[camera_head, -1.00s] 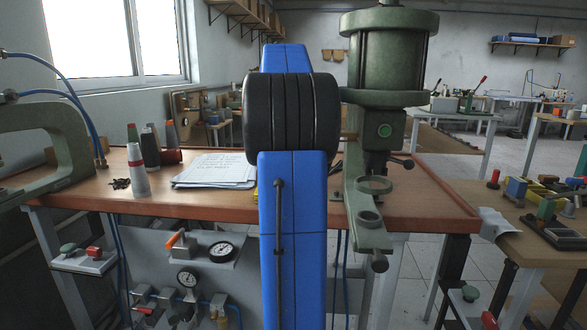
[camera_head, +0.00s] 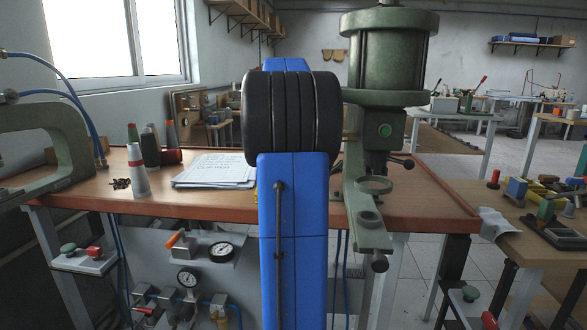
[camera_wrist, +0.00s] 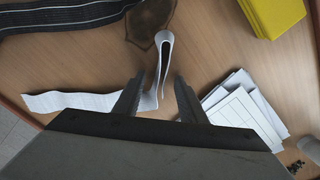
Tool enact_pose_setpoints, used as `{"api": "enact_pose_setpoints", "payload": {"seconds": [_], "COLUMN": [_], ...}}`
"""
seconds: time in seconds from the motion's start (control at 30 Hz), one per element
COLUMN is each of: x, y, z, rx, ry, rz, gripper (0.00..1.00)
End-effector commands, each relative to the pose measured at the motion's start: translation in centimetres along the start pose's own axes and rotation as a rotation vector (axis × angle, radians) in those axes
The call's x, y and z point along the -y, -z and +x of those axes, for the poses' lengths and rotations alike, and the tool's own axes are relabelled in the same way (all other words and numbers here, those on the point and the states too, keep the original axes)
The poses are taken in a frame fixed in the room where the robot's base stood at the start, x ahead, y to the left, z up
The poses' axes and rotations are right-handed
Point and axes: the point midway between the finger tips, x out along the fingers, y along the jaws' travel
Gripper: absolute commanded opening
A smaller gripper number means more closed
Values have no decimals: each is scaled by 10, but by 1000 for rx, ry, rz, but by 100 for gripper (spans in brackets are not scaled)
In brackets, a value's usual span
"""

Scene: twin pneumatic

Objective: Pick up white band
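In the wrist view a white band (camera_wrist: 164,42) with a rounded, looped end lies over the wooden bench top. A flat white strip (camera_wrist: 75,102) runs left from its lower end; I cannot tell if the two are one piece. My gripper (camera_wrist: 159,78) is open, one dark finger on each side of the band's lower part. I cannot tell whether either finger touches it. In the head view my own arm hides the gripper and the band.
White papers (camera_wrist: 240,112) lie right of the fingers, with a yellow block (camera_wrist: 272,14) beyond. A black ribbed strip (camera_wrist: 60,16) crosses the upper left. In the head view a green press (camera_head: 390,65) stands right of my arm and several cones (camera_head: 138,172) stand left.

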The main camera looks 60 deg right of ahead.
Motion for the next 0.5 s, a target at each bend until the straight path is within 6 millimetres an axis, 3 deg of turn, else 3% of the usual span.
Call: {"api": "enact_pose_setpoints", "payload": {"seconds": [0.03, 0.2, 0.5], "x": [0, 0, 0], "y": [0, 0, 0], "z": [0, 0, -1], "rx": [0, 0, 0], "ry": [0, 0, 0], "rz": [0, 0, 0], "gripper": [35, 0, 0]}}
